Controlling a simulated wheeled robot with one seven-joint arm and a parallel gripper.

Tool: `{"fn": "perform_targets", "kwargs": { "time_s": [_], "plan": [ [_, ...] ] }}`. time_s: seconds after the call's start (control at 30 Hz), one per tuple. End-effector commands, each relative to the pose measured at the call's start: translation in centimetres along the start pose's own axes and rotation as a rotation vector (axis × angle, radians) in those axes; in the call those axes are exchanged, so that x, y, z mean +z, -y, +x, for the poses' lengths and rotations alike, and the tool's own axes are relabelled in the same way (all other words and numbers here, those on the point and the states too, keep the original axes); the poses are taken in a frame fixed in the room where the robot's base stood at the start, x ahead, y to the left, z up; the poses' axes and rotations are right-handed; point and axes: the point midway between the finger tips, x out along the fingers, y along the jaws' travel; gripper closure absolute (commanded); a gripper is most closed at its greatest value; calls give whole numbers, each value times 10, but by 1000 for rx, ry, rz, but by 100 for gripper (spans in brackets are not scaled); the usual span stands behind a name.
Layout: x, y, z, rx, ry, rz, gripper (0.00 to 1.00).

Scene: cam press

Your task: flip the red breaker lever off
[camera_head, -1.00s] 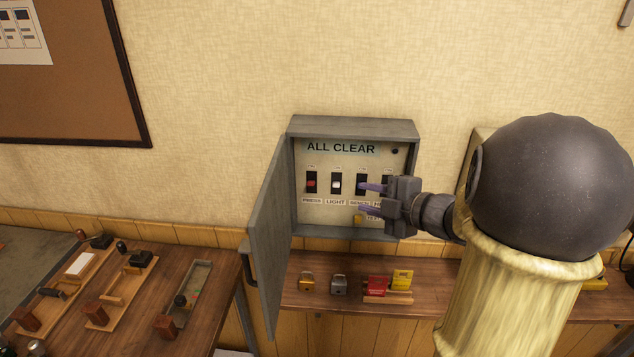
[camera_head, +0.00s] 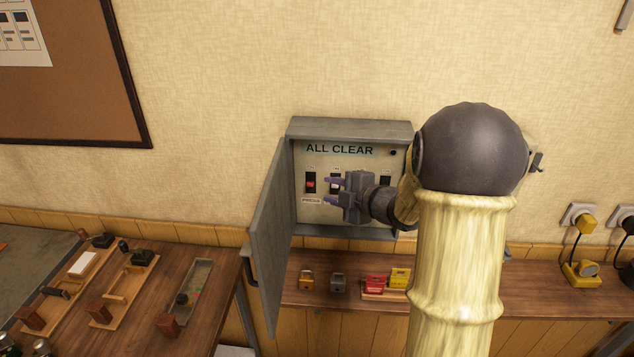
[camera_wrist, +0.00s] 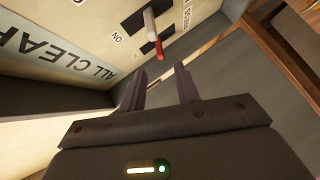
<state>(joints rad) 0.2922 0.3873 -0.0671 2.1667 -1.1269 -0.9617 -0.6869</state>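The red breaker lever (camera_head: 311,184) is the leftmost switch on the panel inside the open grey breaker box (camera_head: 345,128), above a label reading PRESS. In the wrist view a lever with a pale shaft and red tip (camera_wrist: 154,38) stands out from a black slot, with an ON label beside it. My gripper (camera_head: 328,191) is just right of the red lever, in front of the neighbouring switch, fingers toward the left. In the wrist view my gripper (camera_wrist: 160,78) is open and empty, and the red tip is just beyond the fingertips, apart from them.
The box door (camera_head: 267,240) hangs open at the left, close to the red lever. A wooden shelf (camera_head: 345,298) below holds an orange padlock (camera_head: 306,279), a grey padlock (camera_head: 338,282) and red and yellow tags (camera_head: 375,284). A workbench (camera_head: 215,250) stands at the lower left.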

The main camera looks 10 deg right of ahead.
Motion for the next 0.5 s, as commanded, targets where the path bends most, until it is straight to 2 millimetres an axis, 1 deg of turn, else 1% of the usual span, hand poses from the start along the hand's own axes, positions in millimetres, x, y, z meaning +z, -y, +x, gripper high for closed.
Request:
{"fn": "perform_targets", "kwargs": {
  "time_s": [0.03,0.1,0.3,0.4,0.5],
  "plan": [
    [-2,-1,10,-3,-3,2,68],
    [-2,-2,22,-2,-3,1,68],
    [1,-1,52,-1,2,2,68],
    [2,-1,61,0,3,2,68],
    [2,-1,65,2,5,1,68]
  ]
}}
